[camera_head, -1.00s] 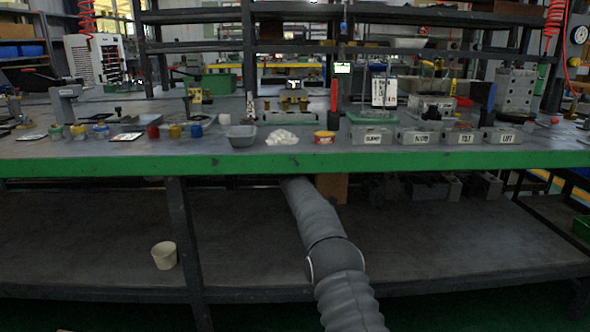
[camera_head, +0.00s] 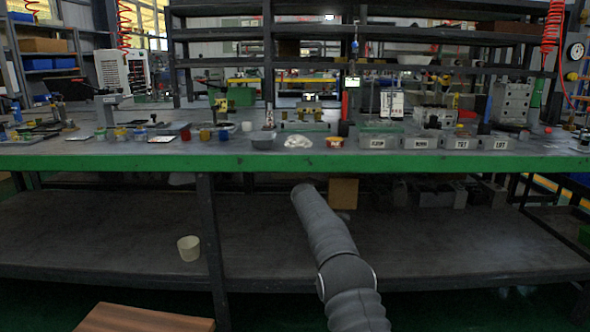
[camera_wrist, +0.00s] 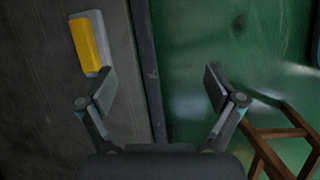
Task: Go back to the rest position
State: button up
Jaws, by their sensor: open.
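My gripper (camera_wrist: 160,90) is open and empty in the wrist view, its two fingers spread apart. Below it are a dark grey surface (camera_wrist: 45,120) on the left and a green floor (camera_wrist: 195,30) on the right, with a dark edge between them. In the head view my grey arm reaches forward below the front edge of the green-edged workbench (camera_head: 300,162). My gripper cannot be made out there.
On the bench stand labelled grey bins (camera_head: 420,142), a grey tray (camera_head: 262,138) and small coloured jars (camera_head: 205,135). A pale cup (camera_head: 188,248) is on the lower shelf (camera_head: 110,240).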

jog(key=s+f+m+y, duration=0.1)
jog(key=s+f+m, duration=0.4)
jog(key=f, duration=0.1)
jog(key=s+d+r+m+t+y+p, duration=0.1)
jog(key=s+r+m, duration=0.3)
jog(key=s+r, duration=0.5)
jog(key=s+d+r+m+t+y+p, duration=0.1)
jog(key=s+r, duration=0.8)
jog(key=s, duration=1.4)
jog(key=s+d+r+m+t+y+p, duration=0.1)
jog(key=s+r+m, duration=0.5)
jog(key=s, duration=1)
notch_tip(320, 180, up, 3)
jog(key=shift+s+d+r+m+t+p, duration=0.25)
jog(key=shift+d+t+p, duration=0.45)
jog(key=shift+d+t, duration=0.4)
jog(key=shift+a, duration=0.15)
